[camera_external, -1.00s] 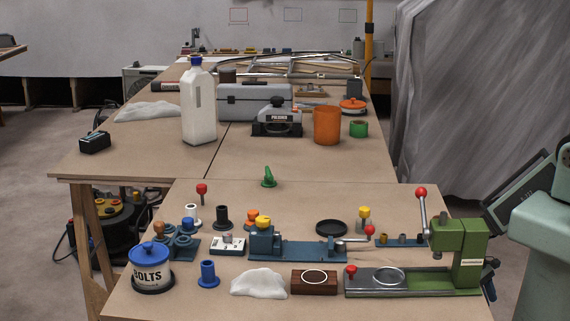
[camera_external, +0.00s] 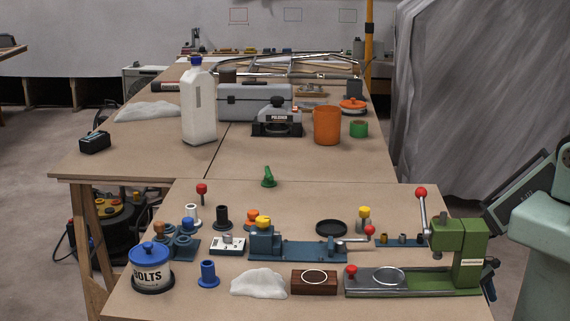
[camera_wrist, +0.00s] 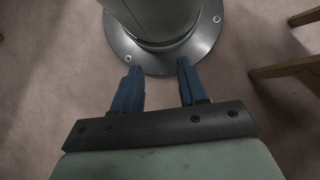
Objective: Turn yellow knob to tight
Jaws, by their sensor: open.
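A yellow knob (camera_external: 263,222) sits on top of the blue block at the left end of a blue clamp fixture (camera_external: 295,250) on the front bench. A second yellow knob (camera_external: 364,212) tops a small post further right. Any tight marking is too small to read. My gripper (camera_wrist: 160,66) is open and empty in the wrist view, its two blue fingers apart above the floor beside a round grey base.
The green lever press (camera_external: 468,255) with a red-balled handle stands at the bench's right end. Around the fixture are a bolts tin (camera_external: 151,270), a blue spool (camera_external: 208,274), a white cloth (camera_external: 259,284), a wooden block (camera_external: 314,284) and a black dish (camera_external: 331,227).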

